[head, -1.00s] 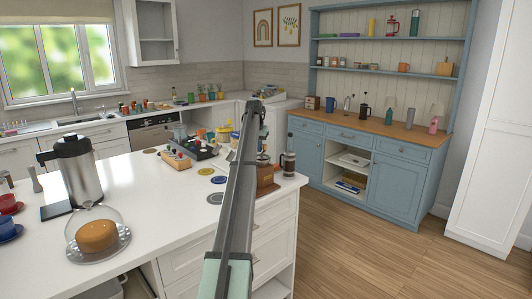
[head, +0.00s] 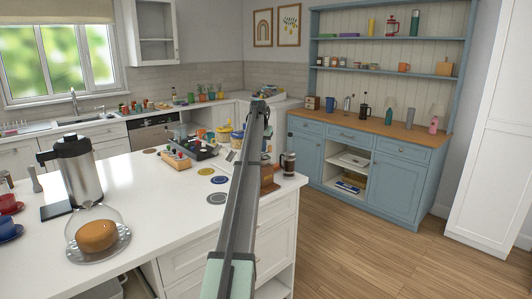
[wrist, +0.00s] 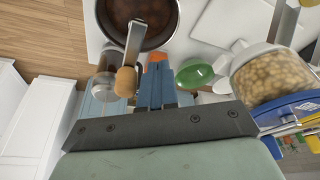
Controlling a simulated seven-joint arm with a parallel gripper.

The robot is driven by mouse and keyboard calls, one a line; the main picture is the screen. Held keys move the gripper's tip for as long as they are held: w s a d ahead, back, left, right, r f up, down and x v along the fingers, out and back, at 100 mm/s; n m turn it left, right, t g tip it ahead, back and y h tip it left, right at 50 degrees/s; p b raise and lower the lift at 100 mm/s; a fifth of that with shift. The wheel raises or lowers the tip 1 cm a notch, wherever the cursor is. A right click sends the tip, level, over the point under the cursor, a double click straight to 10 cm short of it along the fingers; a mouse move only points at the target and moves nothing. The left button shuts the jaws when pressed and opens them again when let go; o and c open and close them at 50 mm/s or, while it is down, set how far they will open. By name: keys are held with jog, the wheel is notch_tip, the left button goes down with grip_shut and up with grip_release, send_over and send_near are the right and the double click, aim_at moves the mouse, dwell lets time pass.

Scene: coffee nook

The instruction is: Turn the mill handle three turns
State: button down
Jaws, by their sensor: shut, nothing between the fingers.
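The mill's wooden body (head: 267,180) stands near the island's right edge in the head view, partly hidden behind my arm. In the wrist view, a round dark bowl with brown contents, seemingly the mill's top (wrist: 138,14), is at the upper edge. The metal handle (wrist: 134,44) crosses its rim and ends in a wooden knob (wrist: 126,81). My gripper (wrist: 158,66) is shut with nothing between its blue fingers. Its fingers appear just right of the knob; whether they touch it I cannot tell. The head view does not show the fingertips clearly.
A bean-filled jar (wrist: 272,78) and a green bowl (wrist: 194,74) are near the gripper in the wrist view. A glass-and-metal canister (head: 288,164) stands right of the mill. The island's front middle is clear.

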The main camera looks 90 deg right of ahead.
notch_tip(320, 180, up, 7)
dwell(1.1)
dwell(0.3)
